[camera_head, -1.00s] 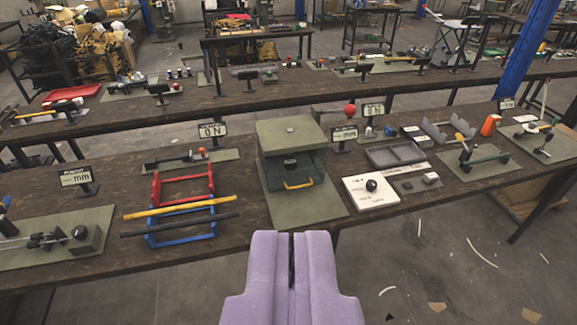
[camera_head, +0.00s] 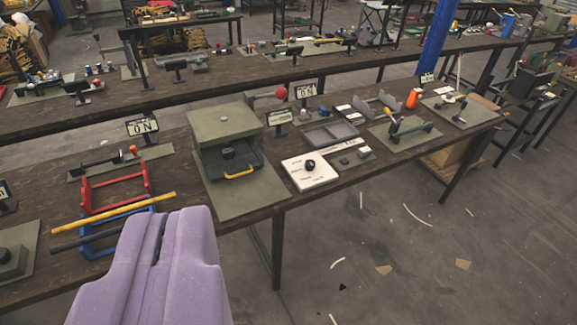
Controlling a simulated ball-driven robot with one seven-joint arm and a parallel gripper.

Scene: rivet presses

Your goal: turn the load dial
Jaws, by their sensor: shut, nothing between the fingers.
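A white panel (camera_head: 298,176) with small dark print lies near the front edge of the near bench. A round black knob (camera_head: 309,166) stands on it and looks like the load dial; its markings are too small to read. My gripper (camera_head: 172,222), with pale purple fingers, is at the lower left, shut and empty. It is in front of the bench, well to the left of the panel and apart from it. It covers part of the red and blue frame and its bars.
A green press-like box (camera_head: 223,120) with a yellow-handled drawer (camera_head: 236,171) stands left of the panel. A grey tray (camera_head: 331,134) lies behind it, and a small grey block with a knob (camera_head: 364,152) to its right. Open floor lies in front of the bench.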

